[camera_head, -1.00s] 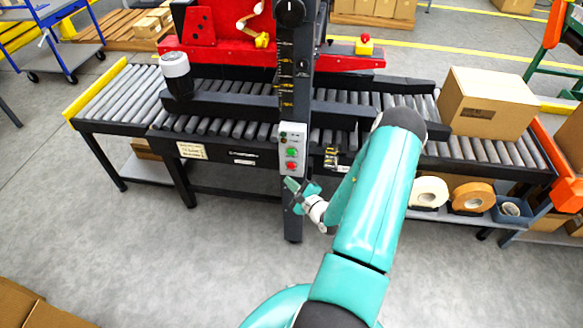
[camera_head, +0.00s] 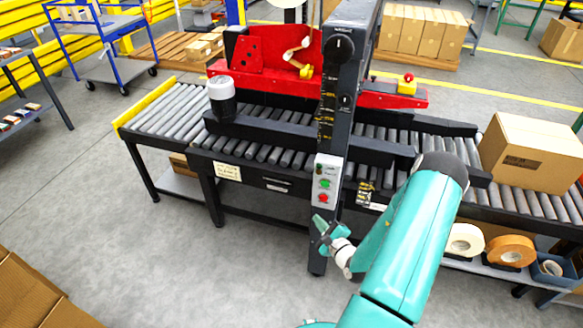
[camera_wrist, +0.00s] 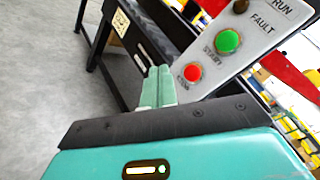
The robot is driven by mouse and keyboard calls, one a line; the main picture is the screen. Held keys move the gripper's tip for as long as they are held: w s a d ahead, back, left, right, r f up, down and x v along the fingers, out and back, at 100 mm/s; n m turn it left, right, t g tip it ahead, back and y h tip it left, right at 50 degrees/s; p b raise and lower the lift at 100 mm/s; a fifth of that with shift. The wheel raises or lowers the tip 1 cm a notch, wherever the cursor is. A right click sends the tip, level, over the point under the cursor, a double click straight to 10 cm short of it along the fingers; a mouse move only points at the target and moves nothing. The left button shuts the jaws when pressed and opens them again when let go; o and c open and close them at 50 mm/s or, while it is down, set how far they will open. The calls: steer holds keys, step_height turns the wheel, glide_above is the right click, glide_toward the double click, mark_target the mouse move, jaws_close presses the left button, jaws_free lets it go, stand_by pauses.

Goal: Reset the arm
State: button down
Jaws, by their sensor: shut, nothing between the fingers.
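My gripper (camera_head: 322,229) is at the end of my teal arm, just below the control box (camera_head: 327,180) on the machine's dark post. In the wrist view my gripper's two teal fingers (camera_wrist: 158,88) are together with nothing between them. The control box (camera_wrist: 240,42) shows close by at the upper right, with a green button (camera_wrist: 228,41) and a red button (camera_wrist: 193,72). In the head view the fingertips appear apart from the buttons, though the exact gap is hard to tell.
The roller conveyor (camera_head: 180,107) runs across behind the post, with a red machine part (camera_head: 270,68) above it. A cardboard box (camera_head: 530,152) sits on its right end. Tape rolls (camera_head: 510,250) lie on a shelf below. The floor (camera_head: 150,250) in front is clear.

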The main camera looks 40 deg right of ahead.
steer(key=w+a+r+n+g+y, duration=0.1)
steer(key=w+a+r+n+y, duration=0.4)
steer(key=a+r+n+y, duration=0.45)
steer(key=s+a+r+n+g+y, duration=0.35)
steer(key=a+r+n+g, duration=0.45)
steer(key=a+r, duration=0.5)
steer(key=s+a+r+n+g+h, duration=0.4)
steer(key=s+a+r+n+g, duration=0.2)
steer(key=s+a, duration=0.3)
steer(key=s+d+r+n+t+h, duration=0.2)
steer(key=s+r+h, duration=0.4)
steer(key=r, duration=0.4)
steer(key=shift+s+n+t+h, duration=0.15)
steer(key=shift+n+t+h, duration=0.35)
steer(key=shift+n+t, duration=0.45)
steer(key=shift+r, duration=0.1)
